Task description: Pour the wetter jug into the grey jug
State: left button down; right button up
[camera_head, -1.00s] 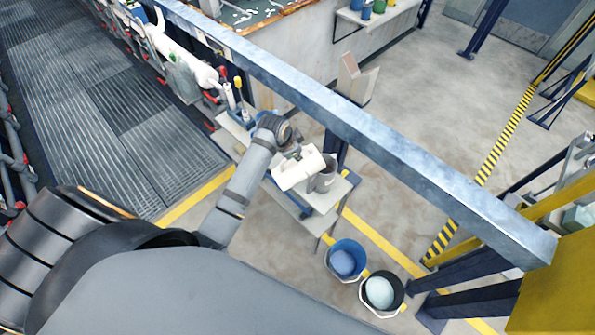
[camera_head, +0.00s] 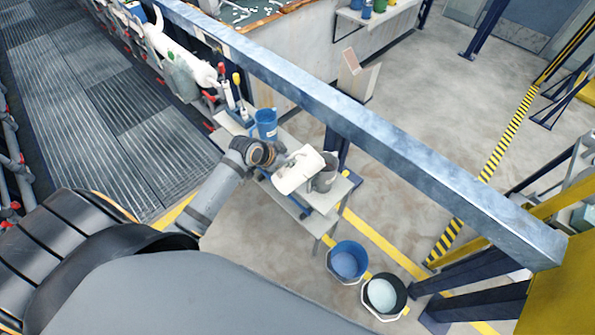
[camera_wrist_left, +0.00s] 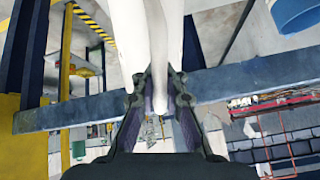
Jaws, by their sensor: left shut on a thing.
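A white jug (camera_head: 298,174) is held tilted above the small work table (camera_head: 325,222), close to the grey jug (camera_head: 325,180). My left gripper (camera_head: 277,163) is shut on the white jug. In the left wrist view the fingers (camera_wrist_left: 158,98) close around its white handle (camera_wrist_left: 160,75). The grey jug stands on the table, just right of the white jug and partly hidden by it. I cannot tell whether liquid is flowing. My right gripper is not in view.
A blue jug (camera_head: 266,120) stands at the table's far left end. A blue bucket (camera_head: 347,248) and a black bucket (camera_head: 400,303) stand on the floor in front.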

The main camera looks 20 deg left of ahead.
pick_arm(q)
jog(key=shift+s+a, duration=0.1)
jog(key=shift+f, duration=0.1)
jog(key=shift+s+a+f+t+b, duration=0.15)
jog(key=shift+f+t+b, duration=0.3)
jog(key=shift+b, duration=0.25)
jog(key=shift+s+a+f+t+h+b, duration=0.15)
jog(key=shift+s+t+h+b, duration=0.1)
jog(key=shift+t+h+b, duration=0.35)
jog(key=shift+s+a+f+t+b, duration=0.15)
jog(key=shift+f+t+b, duration=0.1)
jog(key=shift+b, duration=0.85)
jog(key=shift+s+r+h, duration=0.1)
jog(key=shift+h, duration=0.3)
